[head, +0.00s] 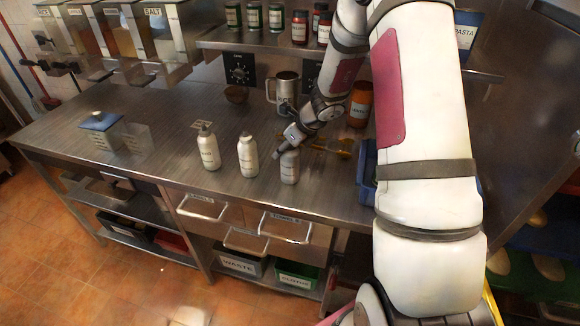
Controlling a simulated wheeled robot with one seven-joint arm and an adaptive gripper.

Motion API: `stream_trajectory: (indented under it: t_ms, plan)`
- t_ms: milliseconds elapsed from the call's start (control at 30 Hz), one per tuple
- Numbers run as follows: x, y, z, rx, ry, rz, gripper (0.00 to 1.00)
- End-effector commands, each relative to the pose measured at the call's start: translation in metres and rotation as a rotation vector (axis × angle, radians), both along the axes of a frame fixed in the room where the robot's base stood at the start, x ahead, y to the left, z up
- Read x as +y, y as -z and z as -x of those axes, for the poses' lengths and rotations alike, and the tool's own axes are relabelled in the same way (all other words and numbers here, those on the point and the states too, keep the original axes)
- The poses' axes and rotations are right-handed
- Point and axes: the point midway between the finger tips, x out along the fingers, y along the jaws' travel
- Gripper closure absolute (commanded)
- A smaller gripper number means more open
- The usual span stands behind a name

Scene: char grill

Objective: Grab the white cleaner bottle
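Three white bottles stand upright in a row near the front edge of the steel counter: a left one (208,150), a middle one (247,156) and a right one (290,168). Each has a dark-lettered label too small to read surely, so I cannot tell which is the cleaner. The left one has a spray or pump top. My gripper (283,148) is at the top of the right bottle and hides its cap. I cannot tell whether it touches the bottle or whether its fingers are open or shut.
A blue bin (367,172) is to the right. The counter between that box and the bottles is mostly clear.

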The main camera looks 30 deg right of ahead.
Motion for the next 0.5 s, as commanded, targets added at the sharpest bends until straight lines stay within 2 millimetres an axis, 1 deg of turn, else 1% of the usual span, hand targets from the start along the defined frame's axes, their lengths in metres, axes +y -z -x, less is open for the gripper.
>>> stream_trajectory:
  t_ms: [33, 67, 367, 500]
  plan:
    - [0.0003, 0.0004, 0.0005, 0.001, -0.001, 0.000, 0.98]
    - [0.0003, 0.0004, 0.0005, 0.001, -0.001, 0.000, 1.00]
    - [0.0005, -0.0004, 0.0001, 0.000, -0.001, -0.001, 1.00]
    - [0.0007, -0.0045, -0.0006, -0.001, -0.002, 0.001, 1.00]
